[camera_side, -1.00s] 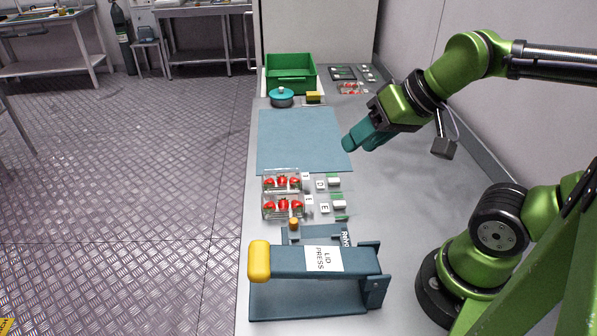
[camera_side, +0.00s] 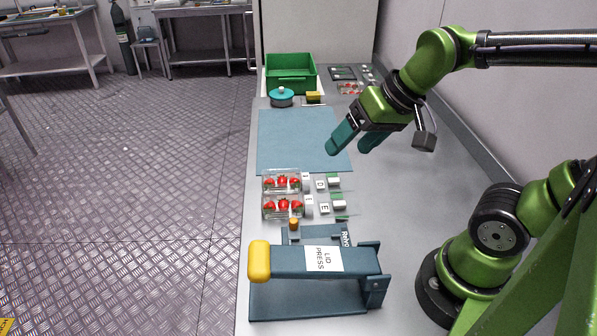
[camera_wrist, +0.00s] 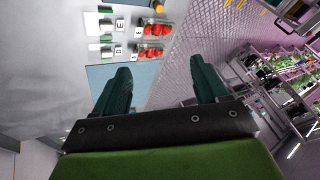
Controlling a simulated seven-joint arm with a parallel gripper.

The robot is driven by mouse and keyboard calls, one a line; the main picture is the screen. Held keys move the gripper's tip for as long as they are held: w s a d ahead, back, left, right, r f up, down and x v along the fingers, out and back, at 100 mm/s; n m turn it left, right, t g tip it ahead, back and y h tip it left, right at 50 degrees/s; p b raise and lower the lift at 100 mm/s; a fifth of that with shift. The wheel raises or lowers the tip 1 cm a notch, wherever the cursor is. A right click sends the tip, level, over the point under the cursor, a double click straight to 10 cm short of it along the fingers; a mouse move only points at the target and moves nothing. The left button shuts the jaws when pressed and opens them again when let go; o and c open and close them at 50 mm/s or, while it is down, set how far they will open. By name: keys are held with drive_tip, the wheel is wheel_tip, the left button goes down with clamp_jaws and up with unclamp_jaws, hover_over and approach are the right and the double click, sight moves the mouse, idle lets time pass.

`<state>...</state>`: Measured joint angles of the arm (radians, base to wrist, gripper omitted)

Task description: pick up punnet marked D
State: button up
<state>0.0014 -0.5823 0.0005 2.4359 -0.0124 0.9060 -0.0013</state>
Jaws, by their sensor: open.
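The punnet in line with the card marked D (camera_side: 320,185) is a clear box of red strawberries (camera_side: 282,182), at the end of the blue mat. A second strawberry punnet (camera_side: 283,206) stands beside it, in line with the card marked E (camera_side: 324,208). My gripper (camera_side: 350,147) is open and empty, held above the table near the mat's right edge, apart from both punnets. In the wrist view, my open fingers (camera_wrist: 160,90) point toward the D row punnet (camera_wrist: 148,53) and the E row punnet (camera_wrist: 155,30).
A blue lid press (camera_side: 315,262) with a yellow handle stands at the near end. The blue mat (camera_side: 298,135) is bare. A green crate (camera_side: 290,82), a teal pot (camera_side: 281,98) and a yellow block (camera_side: 313,97) are at the far end.

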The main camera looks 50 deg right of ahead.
drive_tip(key=w+f+n+g, duration=0.1)
drive_tip(key=w+n+g, duration=0.15)
drive_tip(key=w, duration=0.65)
drive_tip(key=n+g+h, duration=0.2)
drive_tip(key=n+g, duration=0.1)
drive_tip(key=n, duration=0.8)
hover_over(282, 180)
drive_tip(key=f, duration=1.5)
drive_tip(key=shift+w+f, duration=0.3)
drive_tip(key=shift+f, duration=0.05)
drive_tip(key=shift+s+f, duration=0.2)
drive_tip(key=shift+f, duration=2.45)
drive_tip(key=shift+c, duration=0.5)
drive_tip(key=c, duration=0.7)
